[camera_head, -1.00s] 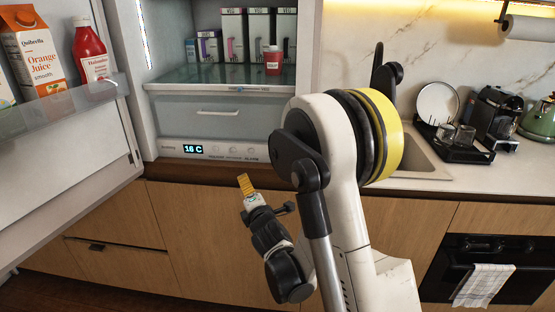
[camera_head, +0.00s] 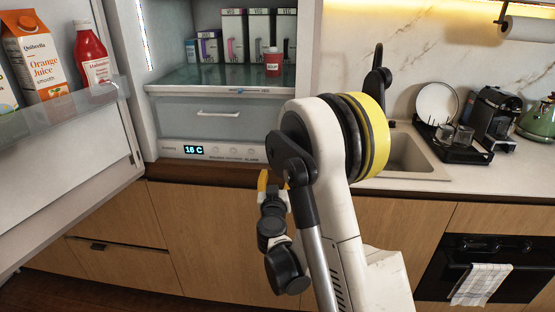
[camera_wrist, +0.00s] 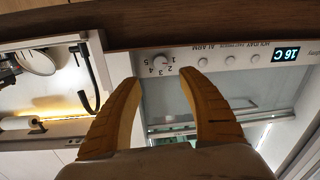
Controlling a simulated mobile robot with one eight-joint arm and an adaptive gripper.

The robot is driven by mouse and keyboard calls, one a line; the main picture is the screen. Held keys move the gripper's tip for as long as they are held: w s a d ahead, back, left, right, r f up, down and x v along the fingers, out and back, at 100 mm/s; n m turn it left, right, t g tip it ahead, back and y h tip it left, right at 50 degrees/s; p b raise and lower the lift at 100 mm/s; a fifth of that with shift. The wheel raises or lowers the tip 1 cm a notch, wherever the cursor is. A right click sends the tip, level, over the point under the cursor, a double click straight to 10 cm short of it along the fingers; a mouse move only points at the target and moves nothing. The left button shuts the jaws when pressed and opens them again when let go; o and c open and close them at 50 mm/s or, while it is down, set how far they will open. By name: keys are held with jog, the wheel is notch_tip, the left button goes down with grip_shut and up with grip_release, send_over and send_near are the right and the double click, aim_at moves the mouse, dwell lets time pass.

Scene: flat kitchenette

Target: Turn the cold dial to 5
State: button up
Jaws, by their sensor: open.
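The cold dial (camera_wrist: 160,61) is a small round knob on the fridge's white control strip, ringed by the numbers 1 to 5. In the wrist view it shows upside down, beyond and between my fingertips. Its pointer is too small to read. My gripper (camera_wrist: 160,77) has two yellow fingers, spread apart with nothing between them, and no contact with the dial is visible. In the head view my gripper (camera_head: 264,180) is just below and in front of the control strip (camera_head: 228,151). My arm hides the dial there.
A display (camera_head: 193,150) reads 16 C, with several small buttons beside it. The open fridge door (camera_head: 75,170) holds juice and ketchup at left. A clear drawer (camera_head: 218,118) sits above the strip. The sink (camera_head: 405,155) and dish rack (camera_head: 455,145) are at right.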

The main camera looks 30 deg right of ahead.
jog(key=b+x, duration=0.2)
jog(key=x, duration=0.7)
jog(key=shift+w+d, duration=0.1)
jog(key=shift+w, duration=0.2)
grip_shut()
